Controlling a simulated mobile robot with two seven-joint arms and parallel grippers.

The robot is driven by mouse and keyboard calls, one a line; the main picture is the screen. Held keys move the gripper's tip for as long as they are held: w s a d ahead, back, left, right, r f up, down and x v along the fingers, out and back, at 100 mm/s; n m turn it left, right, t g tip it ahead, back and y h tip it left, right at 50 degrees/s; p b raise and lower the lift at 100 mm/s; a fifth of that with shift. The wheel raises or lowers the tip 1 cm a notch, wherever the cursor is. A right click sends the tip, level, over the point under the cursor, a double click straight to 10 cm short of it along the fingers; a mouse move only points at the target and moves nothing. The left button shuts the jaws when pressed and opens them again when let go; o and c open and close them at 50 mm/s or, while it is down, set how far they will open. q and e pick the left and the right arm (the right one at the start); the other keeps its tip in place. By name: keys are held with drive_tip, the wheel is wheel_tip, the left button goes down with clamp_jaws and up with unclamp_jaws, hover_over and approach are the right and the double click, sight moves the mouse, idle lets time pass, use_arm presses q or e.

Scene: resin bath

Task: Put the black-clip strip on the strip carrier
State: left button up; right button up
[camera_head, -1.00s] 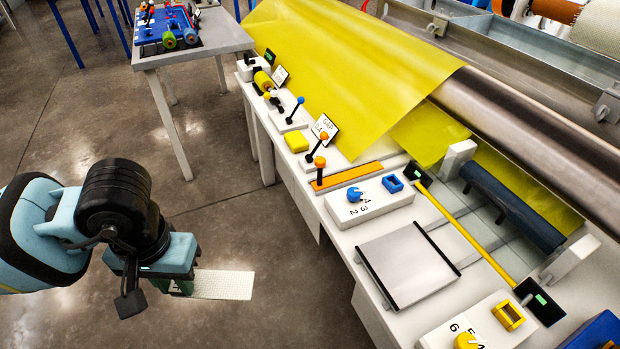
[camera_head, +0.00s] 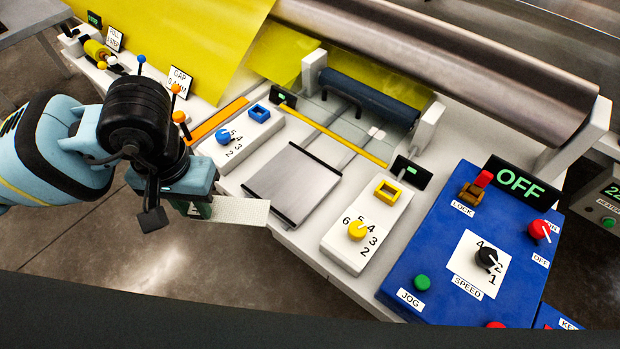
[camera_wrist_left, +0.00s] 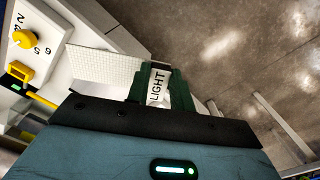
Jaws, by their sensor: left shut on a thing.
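My left gripper (camera_head: 195,207) is shut on a strip, a pale, finely textured piece (camera_head: 241,211) that sticks out to the right of the fingers. In the left wrist view the gripper (camera_wrist_left: 158,88) grips the strip's end, beside a white label reading LIGHT; the pale strip (camera_wrist_left: 100,68) extends left. The fingers around that end look dark green, and I cannot tell the clip's colour. A grey plate with black end bars (camera_head: 292,187) lies on the bench, right of the strip; I cannot tell whether it is the strip carrier. My right gripper is not in view.
The white bench (camera_head: 290,232) carries a blue-knob block (camera_head: 240,140), a yellow-knob block (camera_head: 365,225) and a thin yellow bar (camera_head: 335,137). A blue control panel (camera_head: 460,250) reading OFF stands at right. Yellow film (camera_head: 190,40) and a steel roller (camera_head: 440,60) lie behind.

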sight(249, 219)
use_arm(q)
drive_tip(key=d+f+n, duration=0.1)
drive_tip(key=d, duration=0.2)
drive_tip(key=d+f+n+b, duration=0.1)
drive_tip(key=d+f+n, duration=0.3)
drive_tip(key=d, duration=0.1)
drive_tip(key=shift+d+f+b, duration=0.2)
drive_tip(key=shift+d+b, duration=0.15)
drive_tip(key=s+d+f+n, duration=0.1)
drive_tip(key=d+f+n, duration=0.1)
drive_tip(key=d+n, duration=0.1)
drive_tip(key=d+f+n+b, duration=0.1)
drive_tip(key=d+n, duration=0.2)
drive_tip(key=d, duration=0.2)
drive_tip(key=shift+s+d+f, duration=0.35)
drive_tip(key=shift+s, duration=0.05)
drive_tip(key=w+a, duration=0.2)
drive_tip(key=w, duration=0.3)
drive_tip(key=w+a+f, duration=0.1)
drive_tip(key=w+a, duration=0.1)
drive_tip(key=w, duration=0.3)
drive_tip(key=w+a, duration=0.2)
drive_tip(key=w, duration=0.3)
drive_tip(key=shift+a+f, duration=0.15)
drive_tip(key=shift+f, duration=0.1)
drive_tip(key=shift+s+f+p, duration=0.1)
drive_tip(key=shift+f+p, duration=0.25)
drive_tip(key=shift+f, duration=1.4)
